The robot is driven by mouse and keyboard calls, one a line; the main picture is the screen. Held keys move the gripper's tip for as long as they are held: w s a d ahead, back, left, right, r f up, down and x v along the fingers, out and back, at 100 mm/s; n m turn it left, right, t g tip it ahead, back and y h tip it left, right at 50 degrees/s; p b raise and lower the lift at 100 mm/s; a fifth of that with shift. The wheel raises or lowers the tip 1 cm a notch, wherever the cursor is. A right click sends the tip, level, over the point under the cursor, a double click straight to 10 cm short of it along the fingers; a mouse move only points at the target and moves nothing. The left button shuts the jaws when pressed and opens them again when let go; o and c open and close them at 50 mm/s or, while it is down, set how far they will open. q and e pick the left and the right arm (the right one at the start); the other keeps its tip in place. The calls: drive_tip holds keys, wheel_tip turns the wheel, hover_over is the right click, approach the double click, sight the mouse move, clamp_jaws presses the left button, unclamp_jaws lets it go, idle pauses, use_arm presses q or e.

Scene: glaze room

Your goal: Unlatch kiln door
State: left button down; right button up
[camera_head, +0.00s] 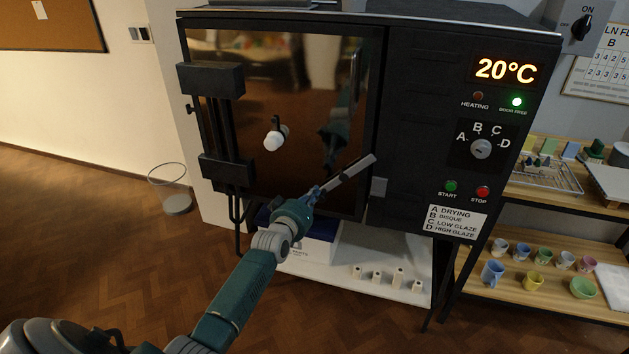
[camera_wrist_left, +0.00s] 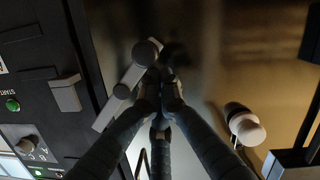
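The black kiln (camera_head: 418,110) has a dark glossy door (camera_head: 230,65), which looks closed. A grey latch lever (camera_head: 352,172) lies tilted across the door's lower right, its far end up and right. That end sits above a grey catch block (camera_head: 379,187) on the frame, apart from it. The wrist view shows the lever (camera_wrist_left: 108,115) and block (camera_wrist_left: 65,95) too. My left gripper (camera_head: 319,190) is at the lever's lower left end; in the wrist view its fingers (camera_wrist_left: 161,87) are drawn together on the grip there, partly hiding it. My right gripper is out of view.
A white plug (camera_head: 275,138) sticks out of the door, with black hinges (camera_head: 210,80) at left. A control panel (camera_head: 480,149) is at right. Below are a white shelf (camera_head: 345,270) with small posts and, right, a wooden rack (camera_head: 545,295) with cups. Floor at left is mostly clear.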

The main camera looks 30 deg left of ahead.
sight(323, 201)
use_arm(q)
drive_tip(key=f+n+b, duration=0.1)
drive_tip(key=d+f+n+b, duration=0.1)
drive_tip(key=f+n+b, duration=0.1)
drive_tip(key=shift+w+d+n+t+h, duration=0.25)
drive_tip(key=shift+d+n+t+h, duration=0.05)
drive_tip(key=shift+d+n+h, duration=0.1)
drive_tip(key=shift+d+f+n+b, duration=0.25)
drive_tip(key=shift+d+n+b, duration=0.05)
drive_tip(key=shift+n+b, duration=0.3)
drive_tip(key=shift+w+d+f, duration=0.15)
drive_tip(key=shift+d, duration=0.15)
drive_tip(key=shift+d, duration=0.15)
